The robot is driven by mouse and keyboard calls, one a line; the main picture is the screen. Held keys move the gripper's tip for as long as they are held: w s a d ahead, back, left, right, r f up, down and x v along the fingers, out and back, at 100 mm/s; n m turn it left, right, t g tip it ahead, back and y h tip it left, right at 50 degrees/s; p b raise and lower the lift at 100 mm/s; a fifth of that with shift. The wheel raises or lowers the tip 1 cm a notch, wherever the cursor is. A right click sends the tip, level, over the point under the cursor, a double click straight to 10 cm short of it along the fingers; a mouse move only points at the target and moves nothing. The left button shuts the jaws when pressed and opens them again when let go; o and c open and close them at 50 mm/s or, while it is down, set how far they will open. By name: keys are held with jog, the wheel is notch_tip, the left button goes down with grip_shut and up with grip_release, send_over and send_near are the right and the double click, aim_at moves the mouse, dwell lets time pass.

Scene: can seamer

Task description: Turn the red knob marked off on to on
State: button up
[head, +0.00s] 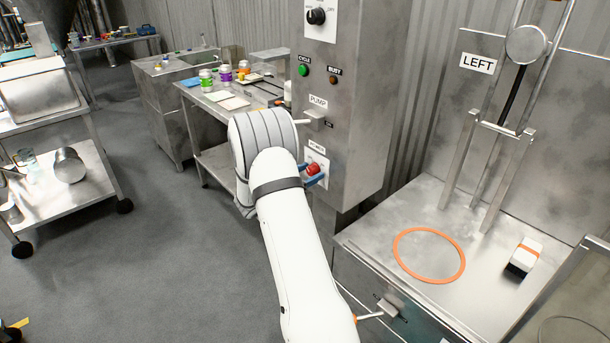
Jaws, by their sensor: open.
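The red knob (313,169) sits on a small white plate low on the front of the grey control column. Its off and on marks are too small to read. My gripper (312,174) is at the knob, with blue fingers showing beside it. The fingers are open and I cannot tell whether they touch the knob. My white arm comes up from the bottom and its wrist hides the area left of the knob.
A steel bench with an orange ring (428,255) stands right. A cart (60,175) stands left; the floor between is clear.

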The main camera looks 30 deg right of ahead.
jog(key=c, duration=0.9)
jog(key=shift+a, duration=0.35)
jog(key=shift+c, duration=0.5)
jog(key=shift+d+f+m+b, duration=0.1)
jog(key=shift+d+m+b, duration=0.3)
jog(key=shift+b, duration=0.3)
jog(key=shift+f+m+b, duration=0.1)
jog(key=shift+m+b, duration=0.5)
jog(key=shift+b, duration=0.35)
jog(key=m+b, duration=0.3)
jog(key=b, duration=0.2)
jog(key=shift+f, duration=0.15)
jog(key=m+b, duration=0.4)
jog(key=b, duration=0.2)
jog(key=m+b, duration=0.5)
jog(key=b, duration=0.3)
jog(key=shift+m, duration=0.3)
jog(key=m+b, duration=0.2)
jog(key=b, duration=0.2)
jog(key=shift+r+m+b, duration=0.3)
jog(key=shift+m+b, duration=0.4)
jog(key=shift+b, duration=0.1)
